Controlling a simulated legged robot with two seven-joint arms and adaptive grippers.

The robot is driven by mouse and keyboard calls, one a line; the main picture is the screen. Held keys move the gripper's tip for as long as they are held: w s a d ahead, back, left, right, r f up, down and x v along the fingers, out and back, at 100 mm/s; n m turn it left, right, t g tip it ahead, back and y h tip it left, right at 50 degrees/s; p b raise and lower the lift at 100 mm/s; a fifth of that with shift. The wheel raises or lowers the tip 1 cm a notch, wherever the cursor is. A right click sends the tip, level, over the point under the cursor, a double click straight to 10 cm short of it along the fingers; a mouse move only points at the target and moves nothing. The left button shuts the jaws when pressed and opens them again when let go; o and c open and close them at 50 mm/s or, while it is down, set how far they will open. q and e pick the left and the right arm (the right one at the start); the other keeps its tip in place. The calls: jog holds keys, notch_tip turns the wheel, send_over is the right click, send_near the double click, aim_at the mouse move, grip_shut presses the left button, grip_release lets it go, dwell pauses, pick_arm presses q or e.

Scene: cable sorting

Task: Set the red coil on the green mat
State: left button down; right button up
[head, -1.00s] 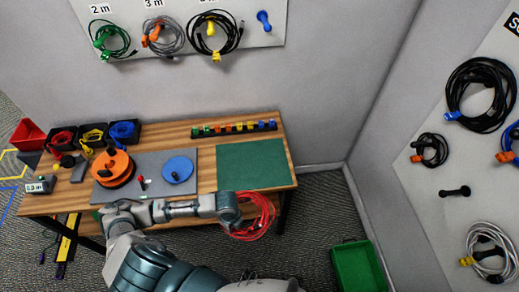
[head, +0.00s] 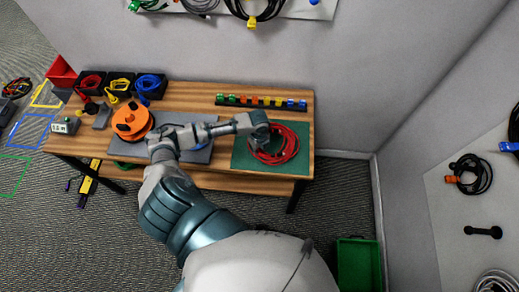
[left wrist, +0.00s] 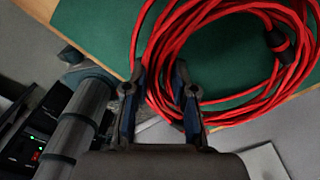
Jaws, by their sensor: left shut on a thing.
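The red coil (head: 290,147) shows over the green mat (head: 243,163) at the right end of the workbench. My left gripper (head: 262,142) is at the coil's left side and shut on it. In the left wrist view, the two fingers of my left gripper (left wrist: 156,85) are at the near side of the red coil (left wrist: 225,108), whose loops spread over the green mat (left wrist: 100,32) and past the wooden edge. I cannot tell whether the coil touches the mat or hangs just above it. My right gripper is not in view.
A rail of coloured clips (head: 262,101) lies behind the mat. An orange spool (head: 132,120) stands to the left, with small bins (head: 150,84) of cables behind it. A wall stands right of the bench. A green crate (head: 358,265) is on the floor at the right.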

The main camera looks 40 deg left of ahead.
pick_arm(q)
jog(key=shift+w+a, duration=0.5)
jog(key=f, duration=0.3)
jog(key=shift+d+f, duration=0.2)
jog(key=shift+f, duration=0.05)
jog(key=c, duration=0.9)
grip_release()
jog(key=shift+a, duration=0.1)
jog(key=shift+c, duration=0.2)
notch_tip(320, 180, up, 12)
jog(key=shift+r, duration=0.1)
